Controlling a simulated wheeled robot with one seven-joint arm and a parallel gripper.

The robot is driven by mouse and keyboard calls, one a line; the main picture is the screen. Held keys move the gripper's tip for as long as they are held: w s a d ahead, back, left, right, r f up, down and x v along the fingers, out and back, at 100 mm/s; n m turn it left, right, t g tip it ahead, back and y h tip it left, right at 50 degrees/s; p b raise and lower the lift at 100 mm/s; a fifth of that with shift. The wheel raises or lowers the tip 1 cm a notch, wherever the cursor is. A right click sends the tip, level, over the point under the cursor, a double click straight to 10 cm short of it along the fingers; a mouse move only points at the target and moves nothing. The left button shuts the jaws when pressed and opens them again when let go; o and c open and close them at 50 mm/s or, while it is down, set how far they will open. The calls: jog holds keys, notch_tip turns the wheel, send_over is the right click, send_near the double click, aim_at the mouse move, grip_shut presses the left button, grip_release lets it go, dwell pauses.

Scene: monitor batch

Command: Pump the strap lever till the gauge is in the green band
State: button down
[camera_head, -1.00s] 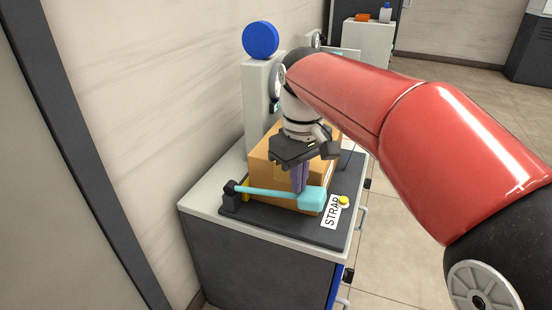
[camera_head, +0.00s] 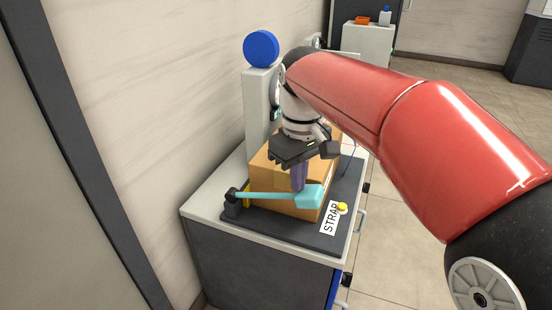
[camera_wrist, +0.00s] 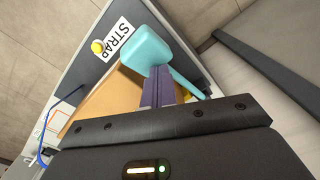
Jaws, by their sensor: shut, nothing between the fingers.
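The turquoise strap lever (camera_head: 265,196) runs from a black pivot (camera_head: 232,203) at the left to a wide paddle (camera_head: 309,197) at the right, in front of a cardboard box (camera_head: 275,173). It is close to level. My gripper (camera_head: 299,187) is shut and empty, its purple fingers pointing down at the paddle. In the wrist view the fingertips (camera_wrist: 159,80) overlap the paddle (camera_wrist: 148,48); whether they touch it, I cannot tell. The gauge (camera_head: 276,97) on the grey post is mostly hidden by my arm, and its reading cannot be seen.
A dark base plate (camera_head: 275,230) with a "STRAP" label (camera_head: 329,218) and a yellow knob (camera_head: 342,208) lies on the grey cabinet (camera_head: 200,208). A blue disc (camera_head: 261,48) tops the post (camera_head: 257,110). A wall stands close on the left; open floor lies right.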

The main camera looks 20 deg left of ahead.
jog(key=shift+d+r+p, duration=0.1)
jog(key=shift+r+p, duration=1.8)
jog(key=shift+r, duration=0.25)
jog(key=shift+s+f, duration=0.1)
